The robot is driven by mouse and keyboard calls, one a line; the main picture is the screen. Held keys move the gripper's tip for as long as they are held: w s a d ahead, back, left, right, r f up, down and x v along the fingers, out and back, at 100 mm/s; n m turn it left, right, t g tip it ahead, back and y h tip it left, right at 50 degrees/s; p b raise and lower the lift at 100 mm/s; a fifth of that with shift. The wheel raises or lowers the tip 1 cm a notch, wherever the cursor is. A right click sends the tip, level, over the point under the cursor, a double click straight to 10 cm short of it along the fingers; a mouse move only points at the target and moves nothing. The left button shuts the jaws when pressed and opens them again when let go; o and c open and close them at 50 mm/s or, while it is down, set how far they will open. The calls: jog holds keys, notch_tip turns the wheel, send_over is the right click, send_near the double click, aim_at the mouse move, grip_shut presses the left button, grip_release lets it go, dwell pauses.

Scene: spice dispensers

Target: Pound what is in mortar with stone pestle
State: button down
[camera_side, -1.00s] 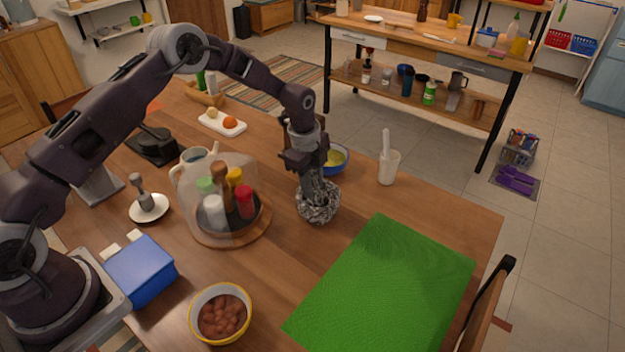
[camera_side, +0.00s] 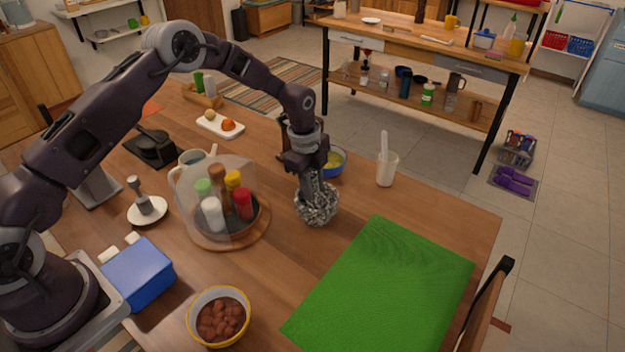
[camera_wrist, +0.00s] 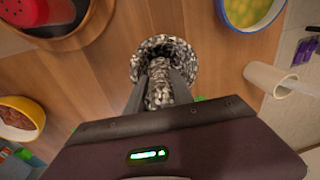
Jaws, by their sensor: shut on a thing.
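The stone mortar (camera_side: 316,212) is a speckled black-and-white bowl standing on the wooden table, and it also shows in the wrist view (camera_wrist: 184,52). The stone pestle (camera_wrist: 159,88) has the same speckle and stands in the mortar. My gripper (camera_side: 312,184) is right above the mortar, pointing down, with its fingers (camera_wrist: 160,85) shut on the pestle. The pestle's lower end is down inside the mortar's rim. What lies in the mortar is hidden.
A clear-domed spice carousel (camera_side: 228,212) stands left of the mortar. A green mat (camera_side: 385,290) lies in front. A bowl of brown pieces (camera_side: 219,317) is nearer.

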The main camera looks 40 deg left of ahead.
jog(key=shift+f, duration=0.4)
jog(key=r, duration=0.1)
jog(key=w+r, duration=0.1)
jog(key=r, duration=0.1)
jog(key=shift+r, duration=0.1)
jog(key=shift+r, duration=0.1)
notch_tip(320, 180, up, 7)
jog(key=shift+f, duration=0.1)
dwell(0.6)
